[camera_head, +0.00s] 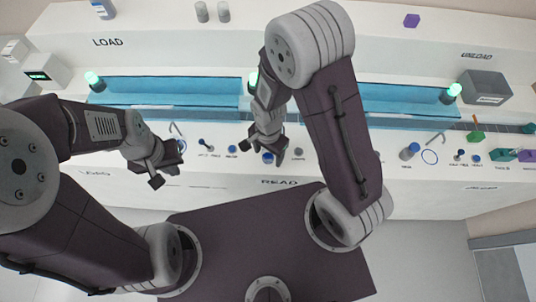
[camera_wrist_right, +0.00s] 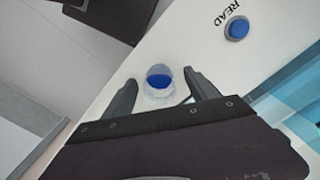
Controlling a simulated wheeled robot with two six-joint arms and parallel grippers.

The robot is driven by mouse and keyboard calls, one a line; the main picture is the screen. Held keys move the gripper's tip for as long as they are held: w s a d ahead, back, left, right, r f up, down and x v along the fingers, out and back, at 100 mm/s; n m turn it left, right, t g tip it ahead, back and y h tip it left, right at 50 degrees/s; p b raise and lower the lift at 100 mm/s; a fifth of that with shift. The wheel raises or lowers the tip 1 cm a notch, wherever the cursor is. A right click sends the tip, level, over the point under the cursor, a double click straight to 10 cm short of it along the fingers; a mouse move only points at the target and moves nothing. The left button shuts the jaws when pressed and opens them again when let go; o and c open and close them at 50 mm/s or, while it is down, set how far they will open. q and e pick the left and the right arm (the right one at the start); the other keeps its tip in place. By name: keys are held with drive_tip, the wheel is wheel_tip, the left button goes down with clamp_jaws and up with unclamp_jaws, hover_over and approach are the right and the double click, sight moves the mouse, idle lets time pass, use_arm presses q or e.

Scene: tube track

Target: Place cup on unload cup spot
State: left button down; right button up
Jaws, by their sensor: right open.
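A clear cup with a blue inside (camera_wrist_right: 158,84) stands between the two spread fingers of my right gripper (camera_wrist_right: 160,92) in the right wrist view. The fingers are on either side of it, and I cannot tell whether they touch it. In the head view my right gripper (camera_head: 268,152) is low over the middle of the bench, and a blue patch (camera_head: 268,158) shows at its tips. My left gripper (camera_head: 168,166) is open and empty over the left part of the bench.
A blue button (camera_wrist_right: 237,28) lies beside the READ label. A blue knob (camera_head: 410,150) stands left of the ring. A blue glass-sided track (camera_head: 165,92) runs behind.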

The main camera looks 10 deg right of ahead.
clamp_jaws()
drive_tip(key=shift+r, duration=0.15)
drive_tip(key=shift+r, duration=0.25)
drive_tip(key=r, duration=0.2)
drive_tip(key=d+r+p, duration=0.1)
drive_tip(key=r, duration=0.1)
drive_tip(key=shift+r, duration=0.1)
drive_tip(key=s+d+r, duration=0.1)
drive_tip(key=d+r, duration=0.2)
drive_tip(key=d, duration=0.2)
drive_tip(key=s+d+r+p, duration=0.1)
drive_tip(key=d+r, duration=0.2)
drive_tip(key=d, duration=0.2)
drive_tip(key=shift+s+d, duration=0.2)
drive_tip(key=shift+d, duration=0.05)
